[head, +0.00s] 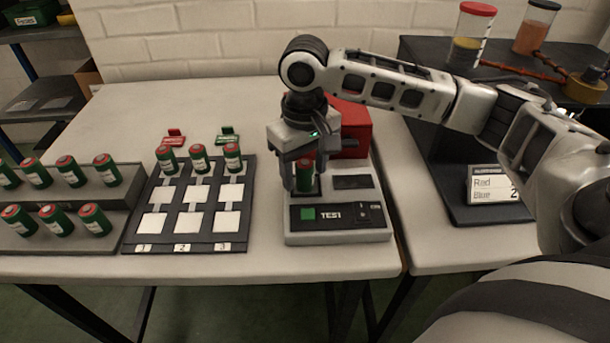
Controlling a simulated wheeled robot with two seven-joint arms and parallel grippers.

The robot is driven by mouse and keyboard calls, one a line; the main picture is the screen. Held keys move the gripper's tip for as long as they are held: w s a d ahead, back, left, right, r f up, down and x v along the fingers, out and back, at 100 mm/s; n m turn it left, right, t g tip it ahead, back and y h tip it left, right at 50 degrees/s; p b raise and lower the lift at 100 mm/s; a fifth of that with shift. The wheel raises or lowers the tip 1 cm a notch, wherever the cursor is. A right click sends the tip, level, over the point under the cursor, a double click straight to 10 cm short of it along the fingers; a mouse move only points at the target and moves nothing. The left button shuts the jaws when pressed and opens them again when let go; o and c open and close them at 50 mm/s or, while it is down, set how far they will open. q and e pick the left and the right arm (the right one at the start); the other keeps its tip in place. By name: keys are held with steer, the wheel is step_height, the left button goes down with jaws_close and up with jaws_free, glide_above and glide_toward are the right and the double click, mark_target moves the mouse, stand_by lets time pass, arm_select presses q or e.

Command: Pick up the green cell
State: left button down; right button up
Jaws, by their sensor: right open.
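A green cell (305,176) with a reddish top stands upright on the tester (337,237), which has a green square and the word TEST on its front. My right gripper (304,182) points down over this cell, with its open fingers on either side of it. The gripper hides part of the cell, and I cannot tell whether the fingers touch it. Similar green cells stand at the back of the black numbered board (182,247) and lie in the grey stepped rack (128,199) at the left. My left gripper is not in view.
A red box (352,128) stands behind the tester. Small red (175,137) and green (228,136) signs stand behind the board. At the right are a Red/Blue label card (493,186) and jars on a dark stand. The table's back left is clear.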

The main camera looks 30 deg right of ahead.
steer(key=shift+f, duration=0.45)
steer(key=shift+c, duration=0.4)
steer(key=c, duration=1.1)
steer(key=shift+r, duration=0.15)
